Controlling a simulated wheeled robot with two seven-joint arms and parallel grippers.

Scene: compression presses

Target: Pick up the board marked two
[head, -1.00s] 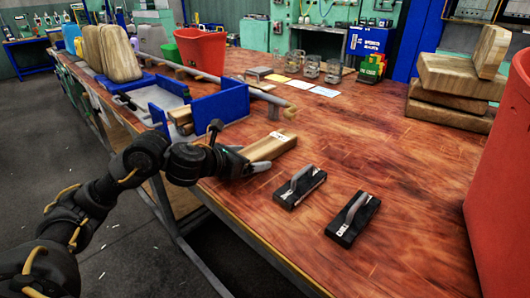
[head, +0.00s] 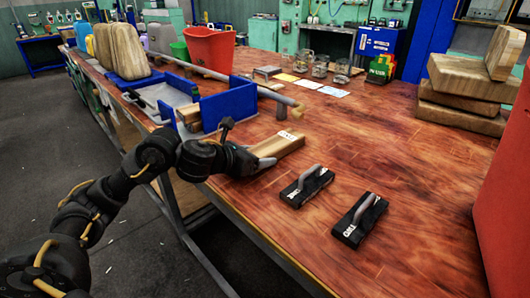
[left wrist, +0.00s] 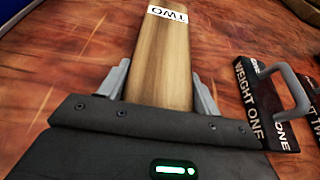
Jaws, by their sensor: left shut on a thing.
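The wooden board marked two (head: 284,143) lies on the table near its front edge, its white label at the far end. The label reads TWO in the left wrist view, where the board (left wrist: 160,60) runs away from my gripper. My left gripper (head: 262,160) has its fingers on both sides of the board's near end and is shut on it. The same gripper (left wrist: 163,90) shows in the left wrist view. I cannot tell whether the board is clear of the table. My right gripper is in neither view.
Two black weights with grey handles, weight one (head: 306,186) and another (head: 359,219), stand to the right of the board. A blue-walled fixture (head: 229,105) is behind it. Stacked wooden blocks (head: 463,98) and a large red bin (head: 508,205) are at right. The middle of the table is clear.

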